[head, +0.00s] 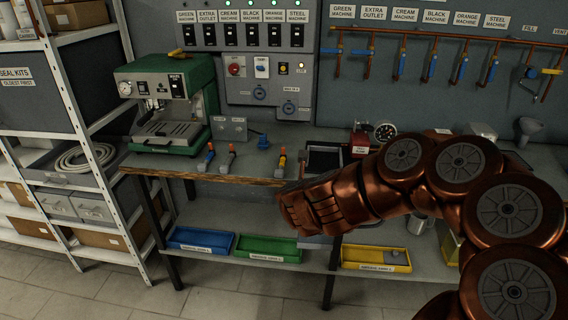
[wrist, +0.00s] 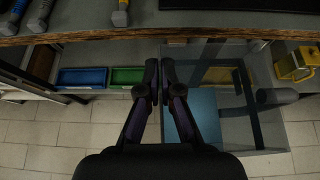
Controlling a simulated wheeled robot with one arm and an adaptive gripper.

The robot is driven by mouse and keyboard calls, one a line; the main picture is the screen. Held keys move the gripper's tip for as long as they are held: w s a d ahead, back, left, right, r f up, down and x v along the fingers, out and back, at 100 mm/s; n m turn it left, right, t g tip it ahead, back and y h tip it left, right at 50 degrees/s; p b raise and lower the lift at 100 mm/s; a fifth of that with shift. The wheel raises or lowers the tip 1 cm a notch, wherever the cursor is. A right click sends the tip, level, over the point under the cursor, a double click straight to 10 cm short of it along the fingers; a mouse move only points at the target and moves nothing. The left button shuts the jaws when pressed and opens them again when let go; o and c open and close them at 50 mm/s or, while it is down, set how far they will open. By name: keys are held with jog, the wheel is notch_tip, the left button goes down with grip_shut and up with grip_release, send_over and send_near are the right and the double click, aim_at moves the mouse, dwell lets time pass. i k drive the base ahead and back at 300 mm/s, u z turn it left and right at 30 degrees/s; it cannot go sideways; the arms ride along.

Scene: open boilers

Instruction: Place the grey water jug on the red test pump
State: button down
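A see-through grey box-like vessel, which I take for the grey water jug (wrist: 264,138), fills the right middle of the wrist view. It has a bluish area inside and a dark grey bar at its right side. My gripper (wrist: 161,72) has its fingers nearly together at the jug's left edge, apparently pinching it; the contact itself is hard to see. The jug appears off the shelf, in front of the bench. In the head view my arm hides the gripper and most of the jug. The red test pump (head: 360,145) stands on the bench top, with a round gauge (head: 385,131) beside it.
Blue (head: 200,240), green (head: 267,249) and yellow (head: 376,259) trays line the lower shelf. A green boiler machine (head: 168,104) and several tools stand on the bench (head: 250,178). A dark square recess (head: 324,160) lies left of the pump. Shelving (head: 85,150) stands left.

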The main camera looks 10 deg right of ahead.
aim_at(331, 160)
jog(key=u, duration=2.35)
jog(key=i, duration=1.95)
jog(key=z, duration=2.95)
